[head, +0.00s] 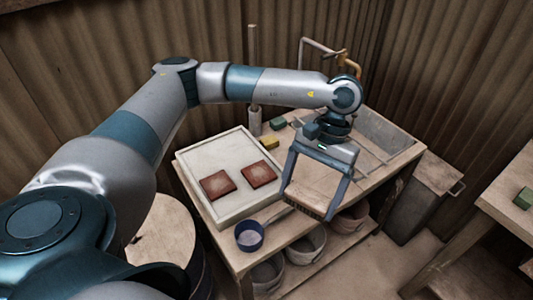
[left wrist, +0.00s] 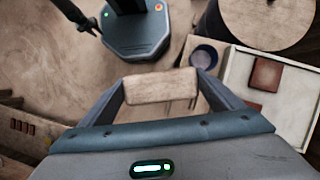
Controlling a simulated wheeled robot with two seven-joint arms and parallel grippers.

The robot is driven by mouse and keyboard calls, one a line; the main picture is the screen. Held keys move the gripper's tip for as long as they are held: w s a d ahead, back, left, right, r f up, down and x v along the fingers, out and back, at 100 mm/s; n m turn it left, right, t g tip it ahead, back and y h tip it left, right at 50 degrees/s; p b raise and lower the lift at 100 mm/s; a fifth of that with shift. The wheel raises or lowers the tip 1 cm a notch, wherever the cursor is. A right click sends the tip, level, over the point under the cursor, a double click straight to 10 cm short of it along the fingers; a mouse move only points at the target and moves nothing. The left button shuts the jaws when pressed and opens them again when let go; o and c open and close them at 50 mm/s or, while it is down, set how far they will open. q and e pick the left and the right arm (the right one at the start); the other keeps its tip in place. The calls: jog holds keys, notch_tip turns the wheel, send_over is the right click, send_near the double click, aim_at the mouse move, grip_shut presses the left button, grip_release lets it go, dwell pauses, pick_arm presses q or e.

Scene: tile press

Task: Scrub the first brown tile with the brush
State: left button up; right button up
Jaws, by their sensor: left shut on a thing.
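Two square brown tiles lie apart in a pale shallow tray (head: 236,213): a left tile (head: 218,185) and a right tile (head: 258,174). Both have lighter smudges on top; I cannot tell which is the first. My left gripper (head: 314,200) is shut on the brush (head: 306,204), a wooden block with bristles below. It holds it right of the tray, by the bench's front edge, apart from the tiles. The brush (left wrist: 161,87) spans the fingers in the left wrist view. A dark part, likely my right gripper (left wrist: 91,29), shows small in that view; its state is unclear.
A dark blue cup (head: 249,236) stands at the bench's front edge. A yellow block (head: 269,143) and a green block (head: 278,123) lie behind the tray. A sink (head: 388,133) is at the right. A round wooden top (head: 166,236) stands left of the bench.

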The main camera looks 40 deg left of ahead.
pick_arm(q)
jog(key=shift+w+f+n, duration=0.35)
jog(key=shift+n, duration=0.05)
jog(key=w+a+f+n+t+h, duration=0.1)
jog(key=w+a+f+n+t, duration=0.1)
jog(key=a+n, duration=0.4)
jog(key=w+a+f+n+t+h+b, duration=0.1)
jog(key=w+a+f+n, duration=0.3)
jog(key=a+n, duration=0.3)
jog(key=w+a+f+n+t+h+b, duration=0.1)
jog(key=w+a+f+n+t+h, duration=0.1)
jog(key=w+a+n, duration=0.3)
jog(key=a+f+n, duration=0.1)
jog(key=a+n, duration=0.1)
jog(key=a, duration=0.1)
jog(key=shift+w+a+t, duration=0.3)
jog(key=shift+w, duration=0.05)
pick_arm(e)
jog(key=shift+w+a+f, duration=0.65)
jog(key=shift+w+f, duration=0.3)
jog(key=shift+d, duration=0.15)
pick_arm(q)
jog(key=shift+f, duration=0.15)
